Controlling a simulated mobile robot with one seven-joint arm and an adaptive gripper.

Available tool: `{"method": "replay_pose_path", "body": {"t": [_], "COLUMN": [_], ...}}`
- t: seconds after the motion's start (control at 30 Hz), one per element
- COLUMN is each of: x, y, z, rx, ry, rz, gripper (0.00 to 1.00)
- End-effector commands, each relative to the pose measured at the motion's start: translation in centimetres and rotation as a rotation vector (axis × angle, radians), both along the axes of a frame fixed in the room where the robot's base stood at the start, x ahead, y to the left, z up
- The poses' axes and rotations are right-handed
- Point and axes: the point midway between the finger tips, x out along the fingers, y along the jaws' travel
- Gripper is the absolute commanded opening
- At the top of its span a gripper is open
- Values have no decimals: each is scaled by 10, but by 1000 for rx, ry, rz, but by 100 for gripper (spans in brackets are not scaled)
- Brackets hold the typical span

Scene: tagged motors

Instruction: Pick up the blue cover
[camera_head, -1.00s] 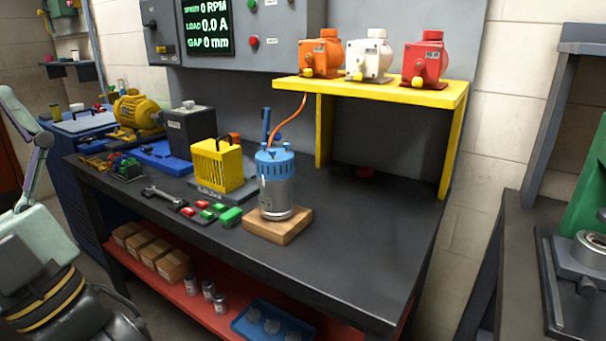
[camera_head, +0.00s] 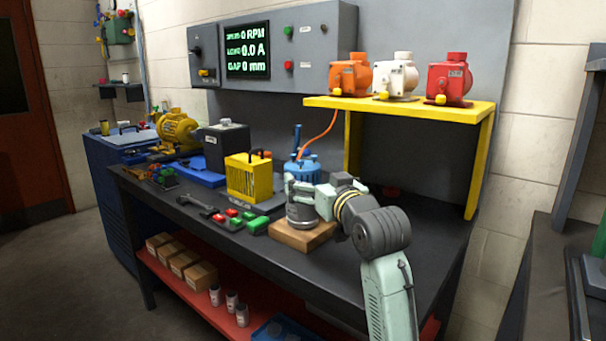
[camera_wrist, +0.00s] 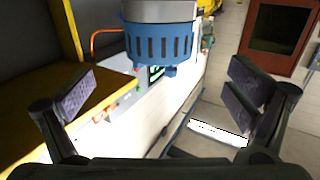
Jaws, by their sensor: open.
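The blue cover (camera_head: 302,168) is a slotted cap on top of a silver motor body on a wooden block (camera_head: 300,236). The gripper itself cannot be made out in the head view.
A yellow slotted box (camera_head: 248,176) and red and green parts (camera_head: 258,225) lie left of the motor. A yellow shelf (camera_head: 400,107) with orange, white and red motors stands behind right. An orange cable (camera_head: 318,138) rises behind the cover. The right bench top is clear.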

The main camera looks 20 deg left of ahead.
Motion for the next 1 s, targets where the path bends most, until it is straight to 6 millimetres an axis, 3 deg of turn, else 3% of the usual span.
{"method": "replay_pose_path", "body": {"t": [0.13,0.7,1.0], "x": [19,70,74], "y": [18,57,60], "z": [3,4,2], "rx": [-1,-1,0], "ry": [0,-3,-5], "rz": [3,2,2], "gripper": [98,98,98]}}
